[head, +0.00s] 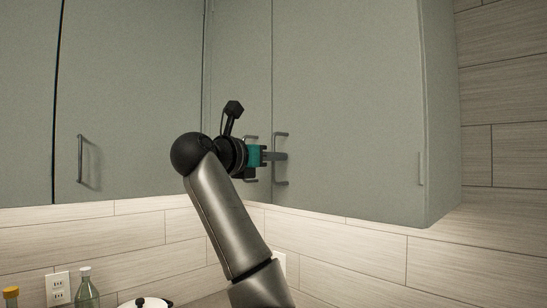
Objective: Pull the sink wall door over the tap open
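Grey-green wall cabinet doors fill the upper view, and all look closed. The wide right-hand door (350,90) has a vertical bar handle (282,134) near its left edge. A second handle (251,181) on the narrower door by the corner is mostly hidden behind my gripper. My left gripper (279,156) points right, with its fingertips at the bar handle of the right-hand door. I cannot tell whether the fingers are closed around it or only beside it. My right gripper is out of view. No tap or sink shows.
The left cabinet door (130,90) has its own handle (81,158). Below are a tiled wall (350,250), a socket (58,288), a glass bottle (87,290) and a white lidded pot (146,304). Space in front of the right-hand door looks clear.

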